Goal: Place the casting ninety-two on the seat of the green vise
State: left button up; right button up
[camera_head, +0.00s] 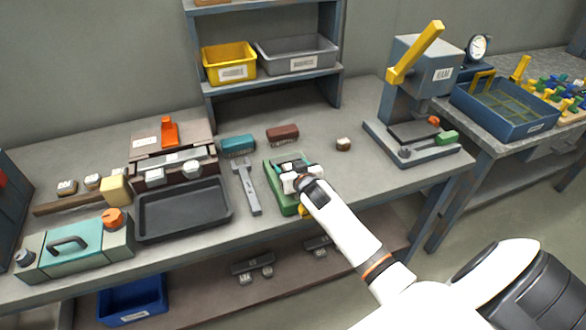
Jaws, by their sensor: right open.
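The green vise (272,187) sits at the front middle of the bench. My right gripper (296,172) is over the vise's upper part and hides much of it, including most of the seat. The gripper is open; whether a casting is between or under its fingers I cannot tell. Small pale labelled castings stand elsewhere: several on a wooden rack at the left (67,187), two at the hot plate (191,168), and one alone on the bench right of the vise (343,143). Their numbers are too small to read, so I cannot tell which is ninety-two. My left gripper is not in view.
A grey wrench-like tool (247,187) and a black tray (183,214) lie left of the vise. Teal (238,146) and dark red (283,134) blocks lie behind it. A press (410,155) stands to the right. The bench between vise and press is mostly clear.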

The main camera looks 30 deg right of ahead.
jog(key=v, duration=1.2)
jog(key=shift+r, duration=0.1)
